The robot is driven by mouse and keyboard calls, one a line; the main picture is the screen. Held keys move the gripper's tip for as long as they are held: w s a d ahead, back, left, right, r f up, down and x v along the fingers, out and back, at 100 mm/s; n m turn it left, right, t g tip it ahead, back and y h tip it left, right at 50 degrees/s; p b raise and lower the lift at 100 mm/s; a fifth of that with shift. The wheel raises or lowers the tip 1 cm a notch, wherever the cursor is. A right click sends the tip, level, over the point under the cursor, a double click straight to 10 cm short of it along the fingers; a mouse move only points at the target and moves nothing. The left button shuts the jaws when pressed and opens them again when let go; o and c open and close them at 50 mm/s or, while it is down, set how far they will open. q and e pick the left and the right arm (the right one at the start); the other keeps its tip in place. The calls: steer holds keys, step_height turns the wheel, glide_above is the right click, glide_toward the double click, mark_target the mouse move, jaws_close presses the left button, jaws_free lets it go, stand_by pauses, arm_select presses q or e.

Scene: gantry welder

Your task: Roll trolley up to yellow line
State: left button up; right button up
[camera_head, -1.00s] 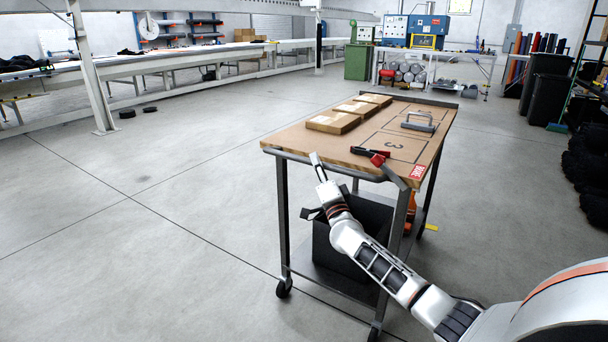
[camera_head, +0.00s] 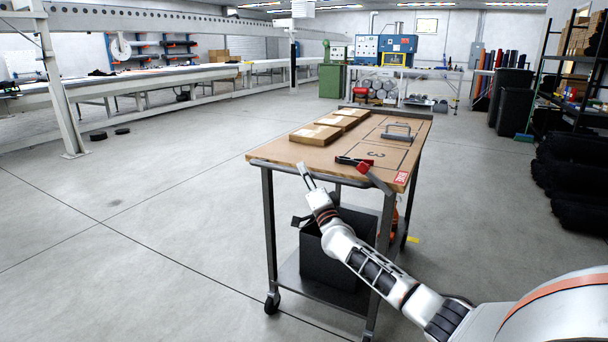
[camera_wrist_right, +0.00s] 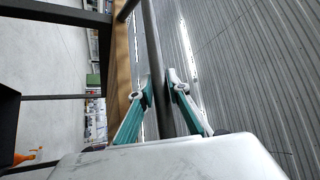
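The trolley (camera_head: 275,225) has a wooden top and a grey metal frame on castors. It stands right of centre in the head view, its near end towards me. My right gripper (camera_head: 304,172) is at the near end rail, just below the tabletop edge. In the right wrist view, its two teal-backed fingers (camera_wrist_right: 161,84) lie on either side of the trolley's handle bar (camera_wrist_right: 153,45), close in against it. A short yellow strip (camera_head: 413,239) shows on the floor beside the trolley's right legs; the rest of it is hidden. My left gripper is out of view.
Cardboard boxes (camera_head: 316,135), a metal handle piece (camera_head: 397,133) and a red-black clamp (camera_head: 355,162) lie on the trolley top. A black bin (camera_head: 335,255) sits on its lower shelf. Black bundles (camera_head: 570,180) lie at right. Open floor (camera_head: 140,240) is at left.

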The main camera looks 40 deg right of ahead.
steer(key=shift+o, duration=1.1)
steer(key=shift+d, duration=0.1)
steer(key=shift+f, duration=0.1)
steer(key=shift+s+a+f, duration=0.1)
steer(key=shift+s+a, duration=0.1)
steer(key=shift+s, duration=0.05)
steer(key=v, duration=1.1)
steer(key=shift+s, duration=0.2)
